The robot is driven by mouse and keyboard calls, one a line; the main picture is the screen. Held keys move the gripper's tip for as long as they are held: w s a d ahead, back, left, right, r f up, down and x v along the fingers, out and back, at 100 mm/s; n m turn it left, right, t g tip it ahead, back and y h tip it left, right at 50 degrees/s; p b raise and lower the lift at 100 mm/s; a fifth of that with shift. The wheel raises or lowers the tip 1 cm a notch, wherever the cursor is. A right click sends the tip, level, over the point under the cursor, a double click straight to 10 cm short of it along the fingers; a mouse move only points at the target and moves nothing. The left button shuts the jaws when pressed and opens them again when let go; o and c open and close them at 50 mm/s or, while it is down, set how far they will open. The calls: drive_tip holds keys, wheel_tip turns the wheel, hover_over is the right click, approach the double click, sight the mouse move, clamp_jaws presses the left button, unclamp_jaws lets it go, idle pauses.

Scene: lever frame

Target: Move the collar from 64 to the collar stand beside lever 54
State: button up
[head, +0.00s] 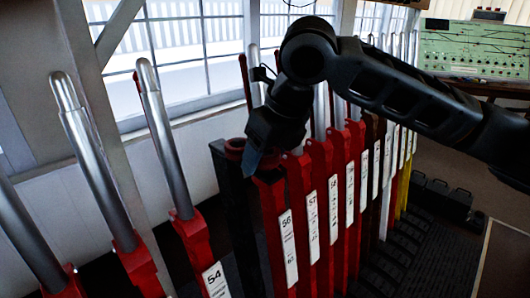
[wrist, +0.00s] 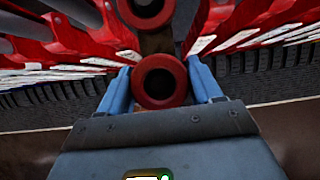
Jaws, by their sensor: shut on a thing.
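My gripper (head: 252,160) is shut on a red ring-shaped collar; in the wrist view the collar (wrist: 160,80) sits between the two blue fingers (wrist: 161,88). A second red ring (wrist: 148,10) shows just beyond it at the top of that view. In the head view a black post (head: 236,215), which looks like the collar stand, rises right of lever 54 (head: 192,240). Red shows at its top (head: 235,146), partly hidden by my gripper; I cannot tell which ring that is. Lever 64 cannot be picked out by its label.
Lever 56 (head: 287,245) and lever 57 (head: 313,225) stand close to the right of the post, with more red levers beyond. A silver-handled lever (head: 90,150) stands to the left. Windows (head: 190,50) and a green panel (head: 475,50) lie behind.

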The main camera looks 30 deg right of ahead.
drive_tip(key=shift+f+b, duration=0.3)
drive_tip(key=shift+f, duration=0.2)
drive_tip(key=o, duration=1)
drive_tip(key=shift+o, duration=0.6)
drive_tip(key=shift+r, duration=0.1)
drive_tip(key=p+v, duration=0.5)
drive_tip(key=v, duration=0.4)
drive_tip(key=shift+p, duration=0.4)
